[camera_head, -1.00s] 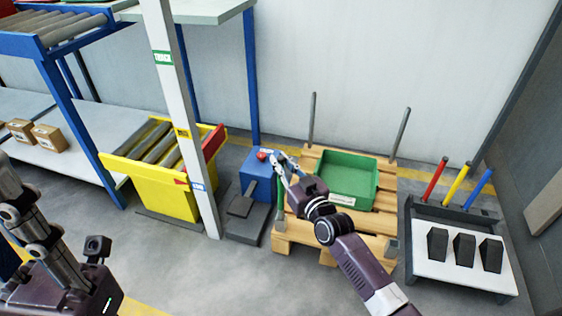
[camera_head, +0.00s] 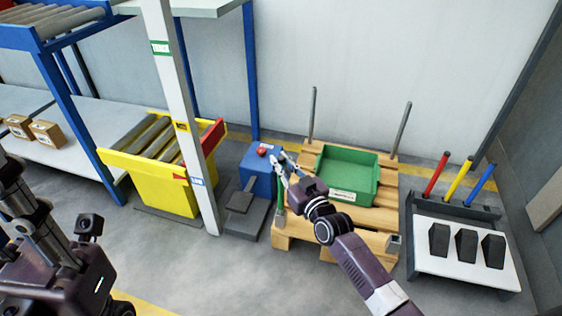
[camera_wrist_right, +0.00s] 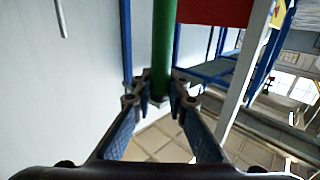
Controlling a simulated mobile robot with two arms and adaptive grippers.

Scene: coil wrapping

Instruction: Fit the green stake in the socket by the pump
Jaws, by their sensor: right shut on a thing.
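My right gripper (camera_head: 283,168) is shut on the green stake (camera_head: 281,192), above the pallet's near left corner. In the right wrist view the green stake (camera_wrist_right: 163,45) stands between the fingertips (camera_wrist_right: 160,95). In the head view the stake looks upright. Its lower end meets the grey socket (camera_head: 279,221) at that corner; I cannot tell whether it is inside. The pump (camera_head: 258,180) is a blue box with a red button, just left of this corner. Of my left arm only the wrist shows at lower left; its fingers are out of view.
The wooden pallet (camera_head: 322,244) carries a green crate (camera_head: 345,178) and two grey posts at the back. Another socket (camera_head: 394,242) is at its near right corner. A rack (camera_head: 435,262) holds red, yellow and blue stakes and black wedges. A white post (camera_head: 178,110) stands left.

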